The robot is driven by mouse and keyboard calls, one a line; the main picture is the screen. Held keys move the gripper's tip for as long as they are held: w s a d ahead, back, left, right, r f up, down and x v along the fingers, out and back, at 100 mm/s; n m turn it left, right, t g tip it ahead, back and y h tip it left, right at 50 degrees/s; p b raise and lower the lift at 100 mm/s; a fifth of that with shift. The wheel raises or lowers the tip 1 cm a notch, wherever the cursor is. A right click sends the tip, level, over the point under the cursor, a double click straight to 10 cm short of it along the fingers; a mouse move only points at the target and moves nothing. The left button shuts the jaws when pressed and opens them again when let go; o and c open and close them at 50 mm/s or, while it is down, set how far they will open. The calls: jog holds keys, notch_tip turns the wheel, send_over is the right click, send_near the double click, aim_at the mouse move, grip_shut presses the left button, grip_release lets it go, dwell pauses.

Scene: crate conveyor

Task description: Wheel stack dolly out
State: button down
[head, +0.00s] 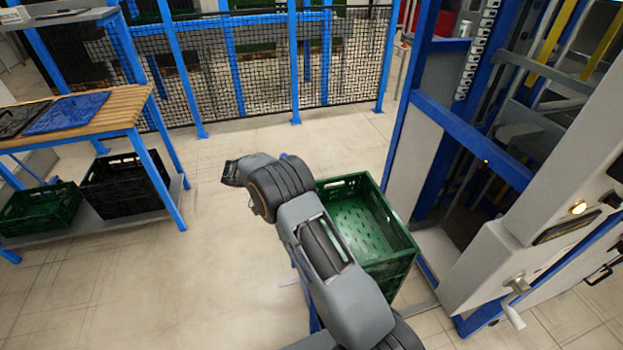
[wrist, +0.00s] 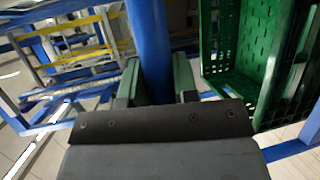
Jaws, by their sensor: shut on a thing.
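A stack of green crates (head: 385,270) stands right of my arm in the head view, its open top crate empty. The stack also shows at the right of the wrist view (wrist: 232,45). In the wrist view my gripper (wrist: 157,82) is shut on an upright blue post (wrist: 150,40), apparently the dolly's handle, beside the crates. In the head view my arm hides the gripper and most of the post; a bit of blue bar (head: 313,318) shows beneath the arm. The dolly's base and wheels are hidden.
A blue-framed machine (head: 470,135) with a grey cabinet (head: 510,255) stands close right of the stack. A wooden-topped bench (head: 130,105) with crates on its lower shelf is at the left. A mesh fence (head: 265,65) closes the back. The floor (head: 150,270) left of my arm is clear.

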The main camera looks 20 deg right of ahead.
jog(key=shift+w+a+r+p, duration=0.1)
jog(key=shift+w+a+p, duration=0.05)
jog(key=shift+a+p, duration=1.1)
jog(key=shift+w+a+p, duration=0.15)
jog(key=shift+a+p, duration=0.7)
jog(key=shift+p, duration=0.8)
jog(key=c, duration=0.9)
grip_release()
